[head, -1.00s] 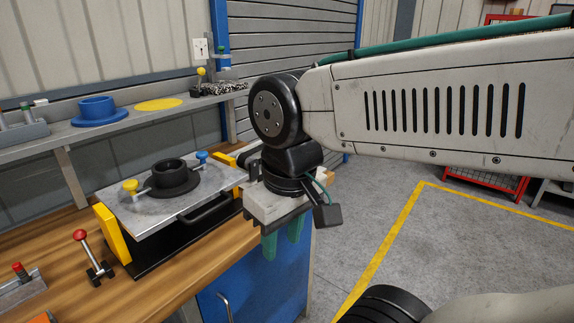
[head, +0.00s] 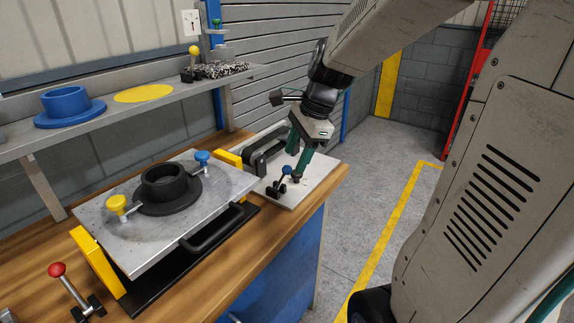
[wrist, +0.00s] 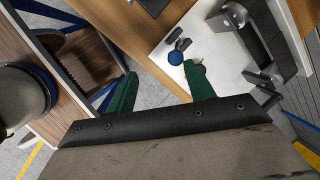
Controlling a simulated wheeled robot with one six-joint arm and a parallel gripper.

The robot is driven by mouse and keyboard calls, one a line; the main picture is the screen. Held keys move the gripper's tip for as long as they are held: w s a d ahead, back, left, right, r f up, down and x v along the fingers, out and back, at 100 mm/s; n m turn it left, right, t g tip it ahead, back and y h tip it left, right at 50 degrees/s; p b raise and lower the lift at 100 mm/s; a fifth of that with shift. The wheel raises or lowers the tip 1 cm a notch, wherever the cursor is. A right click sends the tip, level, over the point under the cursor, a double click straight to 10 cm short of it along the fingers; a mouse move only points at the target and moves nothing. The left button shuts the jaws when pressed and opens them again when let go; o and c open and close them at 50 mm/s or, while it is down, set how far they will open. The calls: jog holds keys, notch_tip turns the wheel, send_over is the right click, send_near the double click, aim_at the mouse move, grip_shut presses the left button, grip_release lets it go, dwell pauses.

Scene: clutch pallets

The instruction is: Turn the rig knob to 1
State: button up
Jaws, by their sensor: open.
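A white plate (head: 321,181) lies at the far end of the wooden bench. It carries a small black lever with a blue ball knob (head: 286,171), which also shows in the wrist view (wrist: 175,57), and a dark stub (head: 297,179). I see no number marks, so I cannot tell the knob's setting or which part is the rig knob. My gripper (head: 298,158) points down over the plate, its green fingers apart and empty. In the wrist view my gripper (wrist: 162,82) has its right finger beside the blue ball; contact cannot be told.
A black clamp-like frame (head: 264,158) stands on the plate's left. Nearer is a tilted metal pallet (head: 120,232) with a black flanged hub (head: 168,190) and yellow and blue knobs. A red-knobbed lever (head: 58,270) stands at front left. A shelf (head: 30,145) runs behind.

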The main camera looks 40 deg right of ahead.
aim_at(297, 177)
jog(key=w+d+f+m+t, duration=0.1)
jog(key=w+d+f+m, duration=0.35)
jog(key=d+m, duration=0.35)
jog(key=shift+m, duration=0.3)
jog(key=x, duration=0.3)
jog(key=w+x, duration=0.1)
jog(key=x, duration=0.3)
jog(key=shift+w+d+f, duration=0.1)
jog(key=shift+d+f, duration=0.05)
jog(key=shift+f, duration=0.05)
jog(key=c, duration=1)
